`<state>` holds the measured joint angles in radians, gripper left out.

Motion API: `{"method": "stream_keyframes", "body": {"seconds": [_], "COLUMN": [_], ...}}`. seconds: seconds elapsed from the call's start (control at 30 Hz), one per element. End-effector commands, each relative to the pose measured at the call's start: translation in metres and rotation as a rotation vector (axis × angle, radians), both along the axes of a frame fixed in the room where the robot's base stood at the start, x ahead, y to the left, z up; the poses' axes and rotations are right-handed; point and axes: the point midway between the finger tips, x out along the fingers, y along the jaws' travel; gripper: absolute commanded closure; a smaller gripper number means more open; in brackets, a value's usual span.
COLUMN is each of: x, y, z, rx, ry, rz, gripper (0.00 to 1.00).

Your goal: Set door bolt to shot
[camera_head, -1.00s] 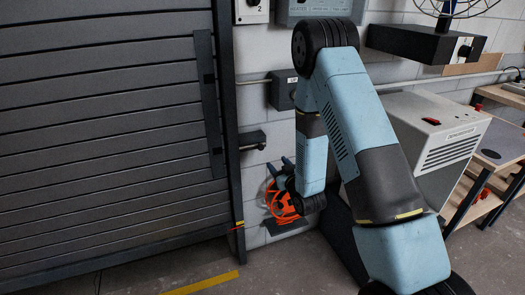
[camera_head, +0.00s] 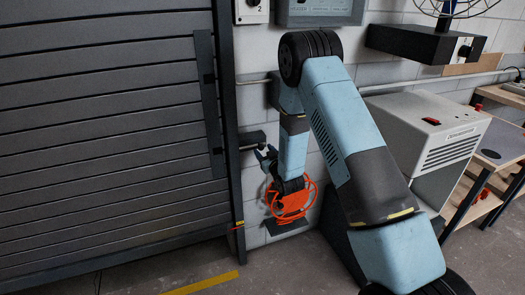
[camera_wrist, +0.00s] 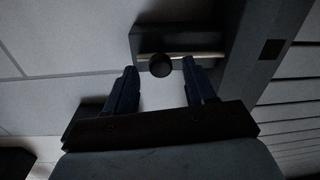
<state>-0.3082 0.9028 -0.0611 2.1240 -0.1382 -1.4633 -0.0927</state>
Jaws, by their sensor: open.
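The door bolt (camera_head: 252,140) is a small dark block on the wall beside the door frame. In the wrist view, the bolt housing (camera_wrist: 180,42) holds a pale metal rod (camera_wrist: 195,55) with a round black knob (camera_wrist: 161,66). The knob sits on the side of the rod away from the door frame. My gripper (camera_head: 264,154) is just below and right of the bolt in the head view. Whether the rod enters the frame cannot be told.
The grey slatted door (camera_head: 110,130) fills the left, with its dark frame (camera_head: 228,120) next to the bolt. A coiled orange cable (camera_head: 290,200) is on the wall below my gripper. A grey cabinet (camera_head: 430,140) stands at right.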

Motion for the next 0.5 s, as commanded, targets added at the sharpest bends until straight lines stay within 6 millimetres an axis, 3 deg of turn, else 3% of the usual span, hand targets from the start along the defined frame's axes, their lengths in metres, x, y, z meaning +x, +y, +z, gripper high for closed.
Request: {"method": "stream_keyframes", "body": {"seconds": [0.2,0.5], "x": [0.016,0.018], "y": [0.007,0.008], "z": [0.000,0.000], "rx": [0.000,0.000], "ry": [0.000,0.000], "rz": [0.001,0.000], "gripper": [0.46,0.46]}}
